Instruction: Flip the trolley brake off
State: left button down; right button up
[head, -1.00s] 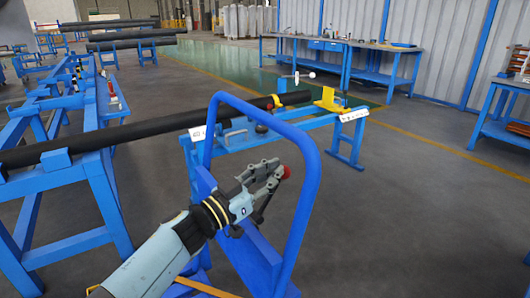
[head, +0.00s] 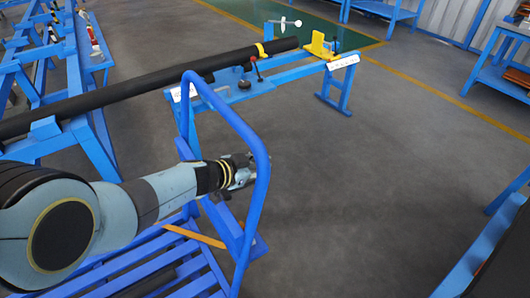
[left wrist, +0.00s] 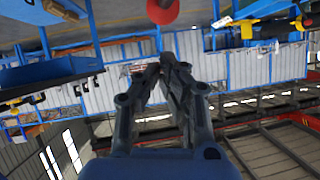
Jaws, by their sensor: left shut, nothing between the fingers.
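The blue trolley shows in the head view as a tall bent handle (head: 262,165) over a slatted deck (head: 165,262). My left gripper (head: 248,164) is at the handle, inside or just behind its loop; I cannot tell if it touches the tube. In the left wrist view my left gripper (left wrist: 168,62) has its fingers together with nothing between them. A round red knob (left wrist: 163,11), which may be the brake lever's, sits just beyond the fingertips at the top edge. My right gripper is not in view.
A long black pipe (head: 150,85) lies across blue stands behind the trolley. A blue bench (head: 300,72) there carries a yellow bracket (head: 320,45) and small levers. Open grey floor (head: 390,130) lies to the right. A blue-edged dark surface (head: 495,255) is at lower right.

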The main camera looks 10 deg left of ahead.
pick_arm(q)
jog(key=shift+w+d+f+b, duration=0.15)
jog(key=shift+f+b, duration=0.2)
jog(key=shift+f, duration=0.15)
jog(key=shift+w+d+f+b, duration=0.15)
jog(key=shift+f+b, duration=0.2)
jog(key=shift+f, duration=0.15)
jog(key=shift+w+f, duration=0.1)
jog(key=shift+f, duration=0.15)
jog(key=shift+d+f+b, duration=0.1)
jog(key=shift+b, duration=0.3)
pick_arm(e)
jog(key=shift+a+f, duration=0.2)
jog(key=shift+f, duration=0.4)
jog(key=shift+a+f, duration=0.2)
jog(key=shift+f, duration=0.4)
pick_arm(q)
jog(key=s+a+r+p, duration=0.3)
jog(key=s+r+p, duration=0.3)
jog(key=r+p, duration=0.5)
jog(key=p, duration=0.4)
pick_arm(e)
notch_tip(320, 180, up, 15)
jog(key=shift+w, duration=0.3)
